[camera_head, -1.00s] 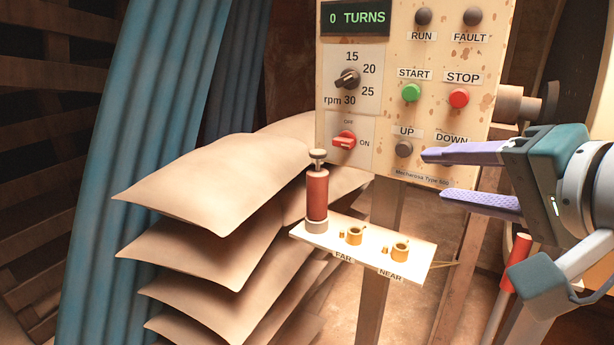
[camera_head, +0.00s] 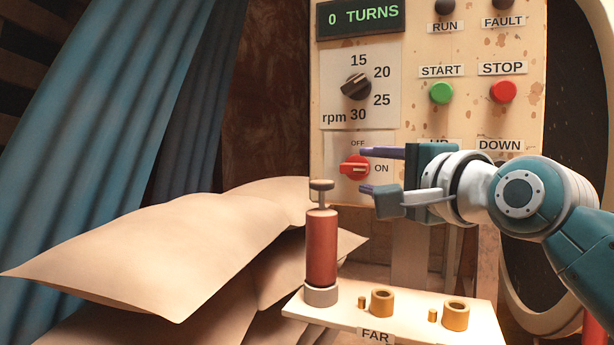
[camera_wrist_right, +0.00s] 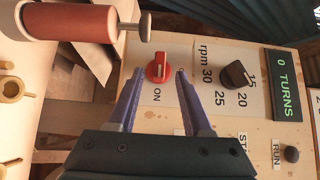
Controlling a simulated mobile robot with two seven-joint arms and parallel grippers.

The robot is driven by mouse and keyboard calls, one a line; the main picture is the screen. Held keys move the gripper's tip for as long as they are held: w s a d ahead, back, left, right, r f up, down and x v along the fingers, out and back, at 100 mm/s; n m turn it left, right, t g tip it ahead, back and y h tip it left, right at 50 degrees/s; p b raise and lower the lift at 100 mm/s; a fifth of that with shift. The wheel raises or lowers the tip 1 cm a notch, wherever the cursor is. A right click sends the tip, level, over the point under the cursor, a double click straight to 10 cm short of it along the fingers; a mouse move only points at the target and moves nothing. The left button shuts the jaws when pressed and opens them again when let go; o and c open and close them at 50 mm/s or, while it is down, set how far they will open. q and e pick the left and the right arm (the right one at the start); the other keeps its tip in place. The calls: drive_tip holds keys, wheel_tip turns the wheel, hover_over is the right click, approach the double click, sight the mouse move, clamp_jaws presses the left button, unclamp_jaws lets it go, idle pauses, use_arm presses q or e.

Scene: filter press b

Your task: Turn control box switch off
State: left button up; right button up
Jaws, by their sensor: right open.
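The red control box switch (camera_head: 354,168) sits low on the left of the control box (camera_head: 462,50), between the OFF and ON labels. Its handle lies about level, toward ON. My right gripper (camera_head: 366,170) is open beside the switch, one finger above and one below its height. In the right wrist view the switch (camera_wrist_right: 158,68) lies just ahead of and between the open fingertips (camera_wrist_right: 159,73). I cannot tell whether the fingers touch it. My left gripper is not in view.
A red cylinder with a plunger (camera_head: 321,245) stands on the white shelf (camera_head: 410,335) below the switch, close to the gripper. Brass rings (camera_head: 382,302) stand beside it. The rpm knob (camera_head: 356,86) is above. Pale sacks (camera_head: 180,255) are piled at left.

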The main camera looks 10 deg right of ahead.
sight(359, 170)
drive_tip(key=shift+w+a+b, duration=0.15)
drive_tip(key=shift+w+a, duration=0.05)
drive_tip(key=shift+w, duration=0.7)
drive_tip(key=shift+w+a+b, duration=0.15)
drive_tip(key=shift+w+a, duration=0.05)
drive_tip(key=shift+w, duration=0.7)
clamp_jaws()
